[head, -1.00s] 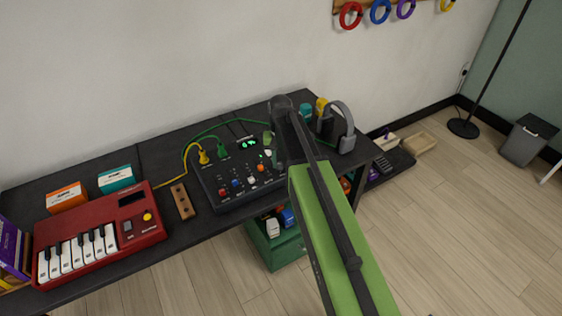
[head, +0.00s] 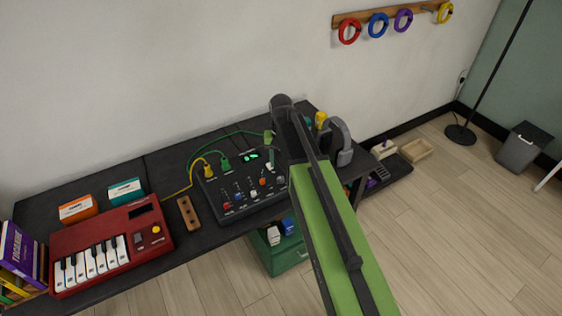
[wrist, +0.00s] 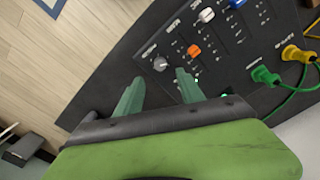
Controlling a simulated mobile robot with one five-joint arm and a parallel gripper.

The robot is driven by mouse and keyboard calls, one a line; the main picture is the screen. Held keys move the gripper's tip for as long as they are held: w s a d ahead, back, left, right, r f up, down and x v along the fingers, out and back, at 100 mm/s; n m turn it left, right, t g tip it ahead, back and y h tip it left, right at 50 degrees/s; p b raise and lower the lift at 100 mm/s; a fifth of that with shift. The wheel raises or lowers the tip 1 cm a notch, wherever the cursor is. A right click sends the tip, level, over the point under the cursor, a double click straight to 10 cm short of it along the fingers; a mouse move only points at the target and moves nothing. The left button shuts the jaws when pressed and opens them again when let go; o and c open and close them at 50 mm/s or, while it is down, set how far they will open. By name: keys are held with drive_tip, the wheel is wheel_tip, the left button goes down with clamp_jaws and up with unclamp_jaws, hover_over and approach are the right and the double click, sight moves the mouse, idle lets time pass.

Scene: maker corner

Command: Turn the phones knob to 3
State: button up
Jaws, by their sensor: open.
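The black mixer (head: 232,209) sits on the dark bench in the head view, with coloured knobs and a green-lit display. It fills the upper part of the wrist view (wrist: 222,70). The labels are too small to read, so I cannot confirm which is the phones knob. My gripper (wrist: 159,76) is open and empty, its two green fingers spread with the grey knob seen just past the gap between their tips. In the head view my arm hides the mixer's right end.
Yellow (head: 208,170) and green (head: 224,163) plugs with cables stand at the mixer's back. Grey headphones (head: 342,142) stand to its right. A wooden block (head: 189,213) and a red keyboard (head: 112,246) lie to its left. A green crate (head: 284,257) is below the bench.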

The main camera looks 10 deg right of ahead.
wheel_tip(320, 180, up, 9)
drive_tip(key=p, duration=0.7)
drive_tip(key=shift+r+p, duration=0.2)
drive_tip(key=shift+p, duration=0.1)
drive_tip(key=s+f+n+b, duration=0.1)
drive_tip(key=s+n, duration=0.1)
drive_tip(key=s, duration=1.3)
drive_tip(key=shift+d+f+b, duration=0.2)
drive_tip(key=shift+f+b, duration=0.2)
drive_tip(key=shift+s, duration=0.15)
